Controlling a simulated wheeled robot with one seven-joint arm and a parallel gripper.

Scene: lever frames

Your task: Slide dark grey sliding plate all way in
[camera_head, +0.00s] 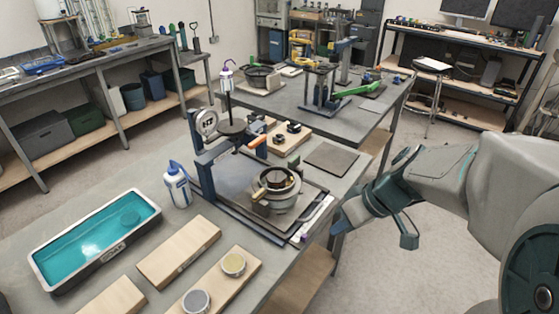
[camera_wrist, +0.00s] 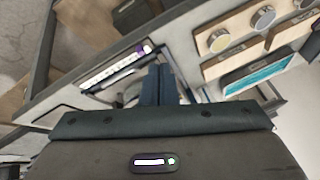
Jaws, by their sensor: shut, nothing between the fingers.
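The dark grey sliding plate (camera_head: 232,178) lies flat in the blue-grey lever frame (camera_head: 204,165) on the near bench, in the head view. A round metal pot (camera_head: 285,201) with a wooden-handled part stands on its right portion. How far the plate sticks out is hard to tell. My gripper (camera_head: 340,220) is just right of the frame's label-side edge, over the bench edge. In the wrist view my gripper (camera_wrist: 160,72) has its fingers together and empty, pointing toward the frame near a white and purple label strip (camera_wrist: 118,67). Contact with the plate cannot be told.
A loose dark flat plate (camera_head: 331,159) lies behind the frame. A wash bottle (camera_head: 177,187), a teal-filled tray (camera_head: 95,240) and wooden boards (camera_head: 180,250) stand to the left and front. Another bench (camera_head: 300,105) is behind. Open floor lies right of the near bench.

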